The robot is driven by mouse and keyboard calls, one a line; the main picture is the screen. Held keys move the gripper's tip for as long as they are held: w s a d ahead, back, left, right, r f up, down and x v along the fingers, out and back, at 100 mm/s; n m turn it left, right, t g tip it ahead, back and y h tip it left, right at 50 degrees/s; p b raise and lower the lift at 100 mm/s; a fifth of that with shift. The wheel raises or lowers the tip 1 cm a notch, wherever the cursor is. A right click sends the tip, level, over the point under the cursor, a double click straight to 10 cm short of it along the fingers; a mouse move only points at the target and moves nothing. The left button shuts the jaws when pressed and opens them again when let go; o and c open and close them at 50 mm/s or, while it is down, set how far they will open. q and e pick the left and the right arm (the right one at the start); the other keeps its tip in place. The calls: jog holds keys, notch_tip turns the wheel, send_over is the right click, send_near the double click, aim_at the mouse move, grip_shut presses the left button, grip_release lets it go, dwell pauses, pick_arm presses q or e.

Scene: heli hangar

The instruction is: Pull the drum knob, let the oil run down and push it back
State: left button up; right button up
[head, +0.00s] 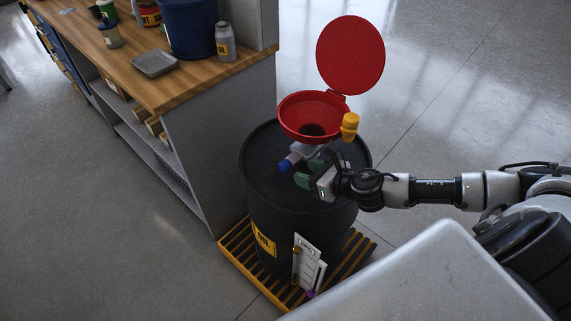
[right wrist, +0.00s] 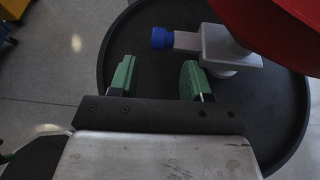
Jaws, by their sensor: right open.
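The black drum (head: 262,215) stands upright with a red funnel (head: 300,112) on top, its round red lid raised. Below the funnel is a grey valve block with a blue knob (head: 285,165) on its left side. The right wrist view shows the grey block (right wrist: 230,48) and the blue knob (right wrist: 162,38) at its left end. My right gripper (head: 309,171) is over the drum top, close to the knob. Its green fingers (right wrist: 159,80) are apart with nothing between them, and the knob lies just beyond their tips, not touching. My left gripper is out of view.
A yellow fitting (head: 349,127) sits at the funnel's right. A white panel (head: 307,263) is on the drum's front. The drum stands on a yellow-edged slatted pallet (head: 236,263). A wooden-topped workbench (head: 180,88) with containers is at the left. The floor at right is clear.

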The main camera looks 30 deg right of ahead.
aim_at(288, 167)
jog(key=x, duration=0.8)
jog(key=shift+w, duration=0.15)
